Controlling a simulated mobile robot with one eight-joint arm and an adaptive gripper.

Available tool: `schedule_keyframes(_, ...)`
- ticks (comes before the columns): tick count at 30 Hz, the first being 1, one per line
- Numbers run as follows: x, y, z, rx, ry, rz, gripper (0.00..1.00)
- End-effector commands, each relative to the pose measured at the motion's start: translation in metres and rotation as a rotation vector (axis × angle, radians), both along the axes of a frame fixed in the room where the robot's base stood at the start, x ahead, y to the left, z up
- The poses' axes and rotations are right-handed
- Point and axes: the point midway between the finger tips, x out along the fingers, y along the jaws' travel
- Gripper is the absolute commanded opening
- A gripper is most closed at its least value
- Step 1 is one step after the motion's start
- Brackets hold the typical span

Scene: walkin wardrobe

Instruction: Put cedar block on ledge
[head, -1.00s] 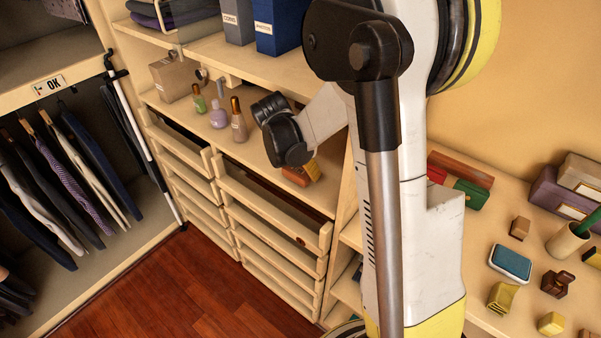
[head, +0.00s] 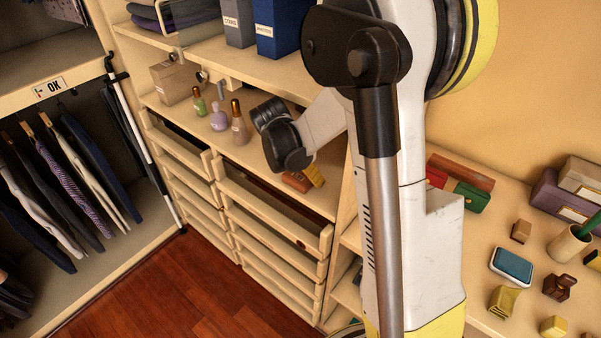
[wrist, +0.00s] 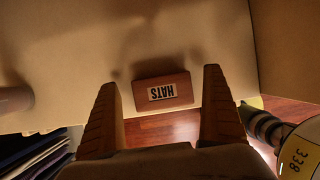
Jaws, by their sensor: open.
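In the head view the cedar block (head: 295,181) shows near the front of the shelf (head: 237,152), below my gripper (head: 306,174). My gripper is open, pointing down at the shelf. Its black body hides the shelf behind it. Which edge counts as the ledge is unclear.
Several bottles (head: 219,117) and a beige box (head: 172,84) stand left of my gripper on the shelf. Open drawers (head: 270,225) lie below.

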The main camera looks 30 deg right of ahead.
Motion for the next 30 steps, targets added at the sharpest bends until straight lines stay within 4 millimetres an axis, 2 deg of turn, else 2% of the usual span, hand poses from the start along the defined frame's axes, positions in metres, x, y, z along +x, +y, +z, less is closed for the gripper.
schedule_keyframes(5, -0.006, 0.015, 0.041, 0.0, 0.0, 0.003, 0.97)
schedule_keyframes(6, -0.008, 0.023, 0.044, 0.001, 0.0, 0.005, 0.97)
schedule_keyframes(12, -0.027, 0.076, 0.04, 0.0, 0.0, 0.007, 0.97)
schedule_keyframes(18, -0.04, 0.112, 0.039, 0.0, 0.001, 0.005, 0.97)
schedule_keyframes(25, -0.049, 0.127, 0.044, 0.012, -0.019, -0.028, 0.97)
schedule_keyframes(28, -0.057, 0.129, 0.06, 0.063, -0.091, -0.14, 0.97)
schedule_keyframes(30, -0.068, 0.129, 0.078, 0.127, -0.174, -0.274, 0.97)
